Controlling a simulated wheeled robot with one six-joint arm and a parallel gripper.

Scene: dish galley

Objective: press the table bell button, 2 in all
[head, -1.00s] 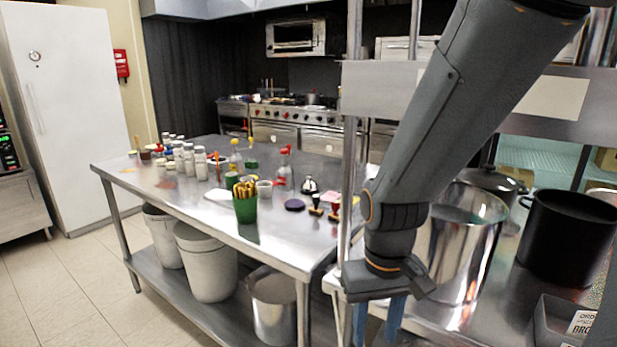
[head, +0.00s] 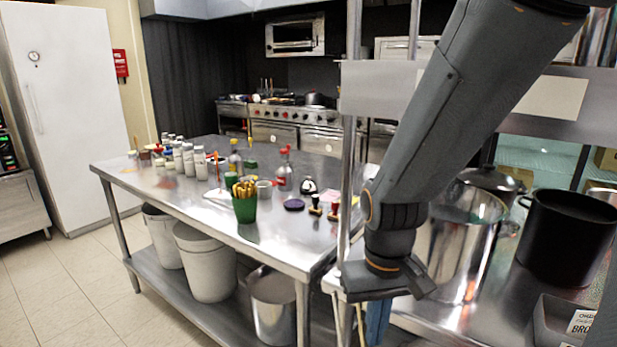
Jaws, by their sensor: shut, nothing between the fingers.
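The table bell (head: 309,186), a small silver dome with a dark base, stands on the steel table (head: 160,190) near its right side, behind two small stamps. The button on its top is too small to make out clearly. My gripper (head: 376,325) points down at the lower right, in front of and to the right of the bell and well apart from it. Its blue fingers are together with nothing between them; their tips are near the bottom edge of the picture.
A metal post (head: 347,180) rises between bell and arm. Large pots (head: 568,235) stand at right.

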